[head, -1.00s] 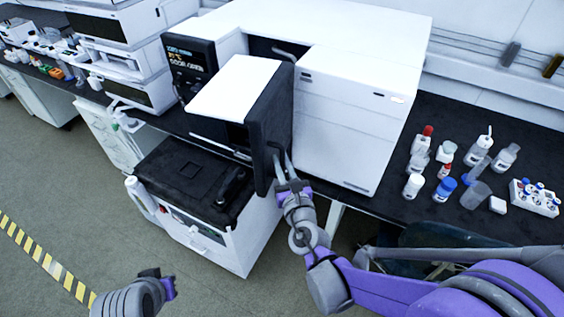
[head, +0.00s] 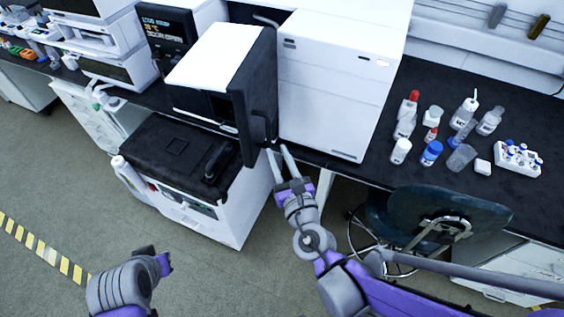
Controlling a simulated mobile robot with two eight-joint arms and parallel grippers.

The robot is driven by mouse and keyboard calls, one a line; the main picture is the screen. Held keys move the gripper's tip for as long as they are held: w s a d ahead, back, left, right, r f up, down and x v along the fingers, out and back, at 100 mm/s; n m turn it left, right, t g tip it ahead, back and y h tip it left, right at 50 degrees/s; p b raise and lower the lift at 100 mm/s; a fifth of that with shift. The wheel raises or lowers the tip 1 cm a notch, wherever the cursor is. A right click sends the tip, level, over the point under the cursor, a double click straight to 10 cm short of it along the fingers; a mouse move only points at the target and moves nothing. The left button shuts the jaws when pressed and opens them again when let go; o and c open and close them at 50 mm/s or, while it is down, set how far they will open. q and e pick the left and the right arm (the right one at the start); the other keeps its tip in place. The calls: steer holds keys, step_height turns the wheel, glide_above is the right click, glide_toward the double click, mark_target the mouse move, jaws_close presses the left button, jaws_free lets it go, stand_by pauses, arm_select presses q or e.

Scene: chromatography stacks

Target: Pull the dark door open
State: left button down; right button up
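The dark door (head: 256,98) is a thick black slab at the right side of a white-topped unit (head: 222,52), in the middle of the head view. A dark bar handle (head: 266,126) runs down its right-hand face. My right gripper (head: 276,149) is just below the handle's lower end, with its two long pale fingers spread apart and nothing visible between them. I cannot tell whether a finger touches the door. My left gripper (head: 158,258) is low at the left, far from the door; its finger gap is not clear.
A display (head: 166,27) beside the unit seems to read "DOOR OPEN". A black-topped cabinet (head: 160,135) stands below the door. Several bottles and a vial rack (head: 518,160) are on the bench at right. A dark chair (head: 400,212) stands below it. Open floor lies at left.

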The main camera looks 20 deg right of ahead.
steer(key=shift+s, duration=1.2)
steer(key=s+d+f+m+g+h, duration=0.1)
steer(key=d+f+m+g+h, duration=0.3)
steer(key=m, duration=0.7)
steer(key=d+m+g+h, duration=0.2)
steer(key=d+m, duration=0.4)
steer(key=m, duration=0.4)
steer(key=s+a+f+m+g+y, duration=0.5)
steer(key=s+m, duration=0.3)
steer(key=m, duration=0.7)
steer(key=shift+a+g+y, duration=0.5)
steer(key=shift+a, duration=0.15)
